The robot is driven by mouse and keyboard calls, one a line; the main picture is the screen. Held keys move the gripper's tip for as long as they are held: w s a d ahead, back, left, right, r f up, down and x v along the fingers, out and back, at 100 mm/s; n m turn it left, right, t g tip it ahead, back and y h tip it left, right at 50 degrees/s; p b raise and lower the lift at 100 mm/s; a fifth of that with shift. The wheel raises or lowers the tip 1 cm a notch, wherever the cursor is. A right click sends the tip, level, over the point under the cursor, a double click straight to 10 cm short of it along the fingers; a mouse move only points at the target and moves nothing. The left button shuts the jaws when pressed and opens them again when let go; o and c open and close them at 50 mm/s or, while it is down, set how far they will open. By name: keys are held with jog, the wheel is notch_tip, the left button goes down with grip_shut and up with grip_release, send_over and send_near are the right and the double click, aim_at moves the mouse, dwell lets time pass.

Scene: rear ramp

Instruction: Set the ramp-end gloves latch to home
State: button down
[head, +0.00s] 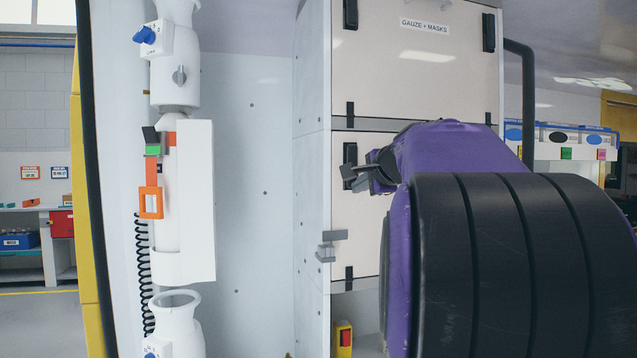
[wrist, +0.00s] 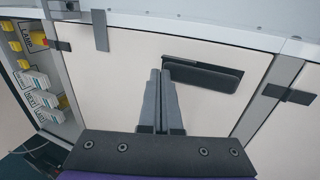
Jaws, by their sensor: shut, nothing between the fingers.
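A grey latch (head: 326,250) with a flat bar sits at the left edge of the lower cabinet door (head: 362,238), low down. Its bar lies horizontal in the head view and reaches over the door's edge. The wrist view shows the bar (wrist: 100,30) at upper left, apart from my fingers. My gripper (head: 362,178) is shut and empty, in front of the lower door beside its black handle (head: 348,160). In the wrist view the closed fingers (wrist: 163,76) stand just left of the handle (wrist: 205,76); contact cannot be told. No gloves label is visible; my arm covers much of the door.
The upper door (head: 410,65) reads "GAUZE + MASKS". Below the lower door is an open space with a yellow and red item (head: 344,338). A white wall unit with an orange clip (head: 151,203) stands left. Between it and the cabinet is bare wall panel (head: 250,200).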

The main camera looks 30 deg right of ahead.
jog(key=shift+r, duration=0.25)
jog(key=shift+r+p, duration=0.75)
jog(key=shift+p, duration=0.05)
jog(key=shift+s, duration=0.1)
